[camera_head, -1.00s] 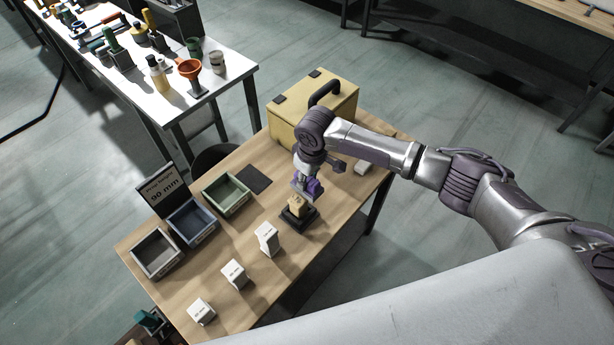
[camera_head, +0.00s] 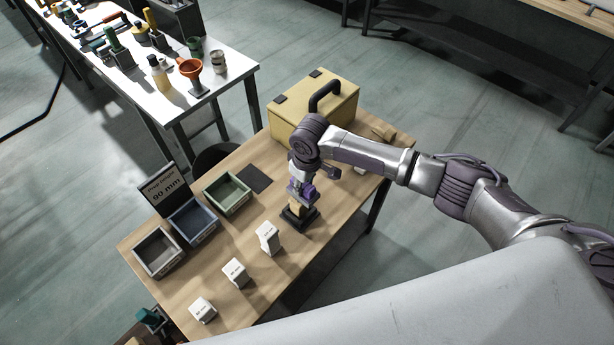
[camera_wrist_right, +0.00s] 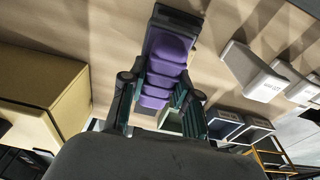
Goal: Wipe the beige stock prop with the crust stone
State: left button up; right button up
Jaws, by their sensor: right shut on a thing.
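The beige stock prop (camera_head: 298,210) stands in a dark holder (camera_head: 300,220) near the table's right front edge. My right gripper (camera_head: 303,192) is directly above it, pointing down. It is shut on a purple ribbed piece, which I take for the crust stone (camera_wrist_right: 165,70); the purple also shows in the head view (camera_head: 308,191). The purple piece is at or just over the prop's top; I cannot tell whether they touch. In the right wrist view my right gripper (camera_wrist_right: 158,105) has the piece between its fingers, and the prop is hidden. My left gripper is not in view.
White labelled blocks (camera_head: 268,238) stand along the front. Grey (camera_head: 157,252), blue (camera_head: 193,222) and green (camera_head: 228,195) bins are at left, beside a "90 mm" sign (camera_head: 165,186). A yellow case (camera_head: 314,105) stands behind my arm. A dark mat (camera_head: 254,178) lies clear.

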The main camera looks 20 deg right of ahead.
jog(key=s+a+p, duration=0.1)
jog(key=s+a, duration=0.1)
jog(key=shift+a+r+p, duration=0.2)
jog(key=shift+a+p, duration=0.15)
jog(key=shift+a, duration=0.05)
jog(key=shift+s+a+f+p, duration=0.15)
jog(key=shift+s+a+p, duration=0.35)
jog(key=shift+a, duration=0.4)
jog(key=shift+w+d+b, duration=0.15)
jog(key=shift+w+d, duration=0.5)
jog(key=shift+d, duration=0.4)
jog(key=shift+w+d+b, duration=0.1)
jog(key=shift+w+d, duration=0.55)
jog(key=shift+d, duration=0.35)
jog(key=shift+w+d+b, duration=0.15)
jog(key=shift+w+d, duration=0.5)
jog(key=shift+d, duration=0.4)
grip_shut()
notch_tip(320, 180, up, 2)
jog(key=shift+w+r+p, duration=0.1)
jog(key=shift+r+p, duration=0.1)
jog(key=shift+p, duration=1.05)
jog(key=shift+r, duration=2.3)
